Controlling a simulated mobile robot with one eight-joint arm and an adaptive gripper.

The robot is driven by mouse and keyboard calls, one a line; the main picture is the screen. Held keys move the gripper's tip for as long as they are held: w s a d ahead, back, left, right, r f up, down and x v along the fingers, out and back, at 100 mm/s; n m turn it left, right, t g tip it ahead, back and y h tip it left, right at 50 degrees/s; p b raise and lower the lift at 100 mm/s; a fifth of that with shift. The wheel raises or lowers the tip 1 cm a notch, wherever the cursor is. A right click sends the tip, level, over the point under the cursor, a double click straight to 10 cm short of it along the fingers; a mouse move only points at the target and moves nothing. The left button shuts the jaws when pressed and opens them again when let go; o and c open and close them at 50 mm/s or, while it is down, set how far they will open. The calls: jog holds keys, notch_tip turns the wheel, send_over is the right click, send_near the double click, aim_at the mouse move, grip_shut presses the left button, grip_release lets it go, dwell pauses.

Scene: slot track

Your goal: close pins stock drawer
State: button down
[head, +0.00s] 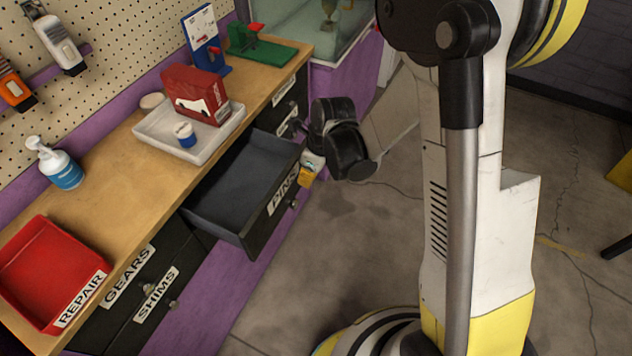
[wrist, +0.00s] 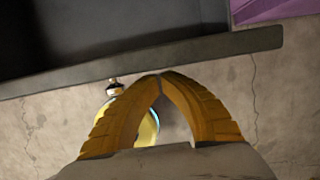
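The pins stock drawer (head: 258,232) is pulled well out from the bench in the head view. Its front carries a PINS label and its dark tray looks empty. My gripper (head: 308,170) is just outside the drawer's front, near the far end of the label. In the wrist view the yellow fingertips (wrist: 159,76) meet with nothing seen between them. They lie close to the drawer's top edge (wrist: 150,60); I cannot tell whether they touch it. A small knob (wrist: 114,86) shows beside the fingers, below that edge.
The GEARS (head: 127,277) and SHIMS (head: 156,296) drawers look shut, nearer than the open one. A red REPAIR bin (head: 50,265), a pump bottle (head: 60,168) and a grey tray (head: 160,140) with a red box (head: 195,95) stand on the bench. Open floor (head: 310,270) lies right of the drawer.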

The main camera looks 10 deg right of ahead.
dwell(0.3)
send_over(258, 171)
jog(key=shift+s+d, duration=0.3)
jog(key=shift+d, duration=0.3)
